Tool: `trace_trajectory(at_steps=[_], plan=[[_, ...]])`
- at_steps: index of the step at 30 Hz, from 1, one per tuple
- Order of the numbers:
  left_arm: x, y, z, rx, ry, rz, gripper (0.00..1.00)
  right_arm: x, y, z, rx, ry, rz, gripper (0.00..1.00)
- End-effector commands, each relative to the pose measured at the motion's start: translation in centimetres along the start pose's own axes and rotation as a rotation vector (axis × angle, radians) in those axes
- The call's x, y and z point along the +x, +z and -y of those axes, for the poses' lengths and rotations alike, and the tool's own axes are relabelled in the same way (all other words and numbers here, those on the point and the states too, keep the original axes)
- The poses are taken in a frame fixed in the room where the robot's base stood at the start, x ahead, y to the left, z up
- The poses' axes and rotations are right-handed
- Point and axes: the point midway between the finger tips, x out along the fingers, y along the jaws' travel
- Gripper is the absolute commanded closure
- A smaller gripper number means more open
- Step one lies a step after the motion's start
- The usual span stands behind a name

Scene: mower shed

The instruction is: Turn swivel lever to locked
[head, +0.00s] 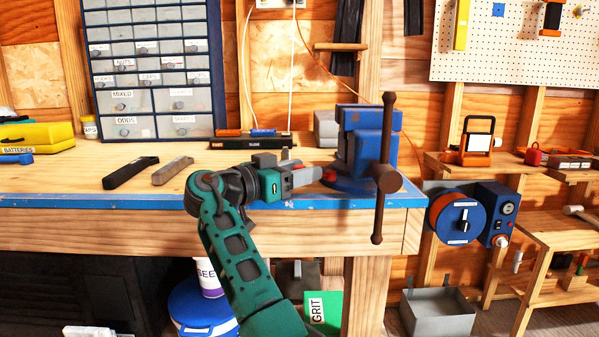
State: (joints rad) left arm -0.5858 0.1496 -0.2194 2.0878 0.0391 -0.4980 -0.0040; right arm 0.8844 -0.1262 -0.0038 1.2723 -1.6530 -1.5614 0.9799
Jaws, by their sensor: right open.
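A blue bench vise (358,140) stands on the right end of the workbench, with a brown screw handle (386,165) hanging upright in front of it. A small red piece, which looks like the grip of the swivel lever (329,174), shows at the left of the vise's base. The rest of the lever and any lock marking cannot be made out. My right gripper (314,173) is open at bench-top height, just left of the red grip and pointing at it. Whether the fingers touch it or reach around it is unclear. My left gripper is not in view.
The workbench (80,185) has a blue front edge. A blue round unit (457,217) is right of the bench.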

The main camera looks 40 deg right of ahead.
Motion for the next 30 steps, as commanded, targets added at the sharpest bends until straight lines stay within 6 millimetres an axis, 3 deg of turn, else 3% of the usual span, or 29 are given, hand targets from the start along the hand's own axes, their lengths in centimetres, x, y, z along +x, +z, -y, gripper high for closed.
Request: trace_trajectory(at_steps=[5,18,24,30], plan=[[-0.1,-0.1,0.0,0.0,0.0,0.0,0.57,-2.2,-0.1,0.1,0.0,-0.004,-0.001,0.5],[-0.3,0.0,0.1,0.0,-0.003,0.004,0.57,-11.2,0.0,0.0,-0.002,-0.003,0.002,0.5],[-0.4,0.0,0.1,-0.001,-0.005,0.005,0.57,-12.7,0.1,0.0,-0.001,0.0,0.002,0.5],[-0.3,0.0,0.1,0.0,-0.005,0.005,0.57,-12.8,0.1,0.0,0.0,0.0,0.002,0.5]])
